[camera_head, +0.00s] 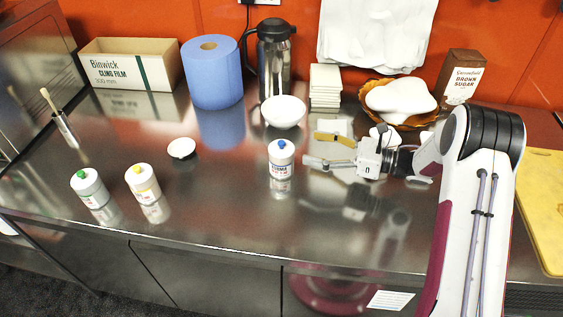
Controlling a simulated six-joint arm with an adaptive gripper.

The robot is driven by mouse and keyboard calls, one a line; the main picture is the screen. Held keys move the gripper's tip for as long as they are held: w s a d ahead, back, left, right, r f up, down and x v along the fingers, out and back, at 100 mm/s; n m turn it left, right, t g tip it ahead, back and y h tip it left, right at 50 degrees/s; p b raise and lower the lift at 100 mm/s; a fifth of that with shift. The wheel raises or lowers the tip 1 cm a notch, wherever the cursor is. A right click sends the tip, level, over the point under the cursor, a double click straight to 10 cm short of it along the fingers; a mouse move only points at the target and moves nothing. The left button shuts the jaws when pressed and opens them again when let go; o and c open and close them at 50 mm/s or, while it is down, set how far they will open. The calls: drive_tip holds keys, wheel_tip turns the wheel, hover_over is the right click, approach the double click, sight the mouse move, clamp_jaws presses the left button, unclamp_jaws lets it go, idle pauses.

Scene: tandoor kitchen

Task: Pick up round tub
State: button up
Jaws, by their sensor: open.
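A round white tub with a blue cap (281,158) stands upright on the steel counter (225,215). Two similar white tubs, one with a green cap (89,188) and one with a yellow cap (142,183), stand upright at the front left. Which one the task names cannot be told from the view. My gripper (319,149) is open and empty, just right of the blue-capped tub, with its fingers pointing left towards it. A gap shows between the fingertips and that tub. No tub is hidden by the arm.
A white bowl (283,112) stands behind the blue-capped tub, and a small white dish (181,148) lies to its left. A cling film box (132,65), blue roll (213,75), flask (275,60) and basket (398,119) line the back. The front middle of the counter is clear.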

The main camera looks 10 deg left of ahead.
sight(287, 155)
drive_tip(key=shift+s+f+n+g+y, duration=0.3)
drive_tip(key=shift+s+f+n+g, duration=0.3)
drive_tip(key=shift+s, duration=0.2)
drive_tip(key=shift+s+f+n+g+y, duration=0.3)
drive_tip(key=shift+s+f+n+g, duration=0.25)
drive_tip(key=shift+s+n, duration=0.2)
drive_tip(key=shift+a, duration=1.25)
drive_tip(key=shift+w+a+r, duration=0.1)
drive_tip(key=shift+w+a, duration=0.05)
drive_tip(key=shift+a, duration=0.7)
drive_tip(key=shift+w+a+r, duration=0.1)
drive_tip(key=shift+w+a, duration=0.05)
drive_tip(key=shift+a, duration=0.75)
drive_tip(key=shift+w+a+r, duration=0.1)
drive_tip(key=shift+w+a, duration=0.05)
drive_tip(key=shift+a, duration=0.7)
drive_tip(key=c, duration=1.4)
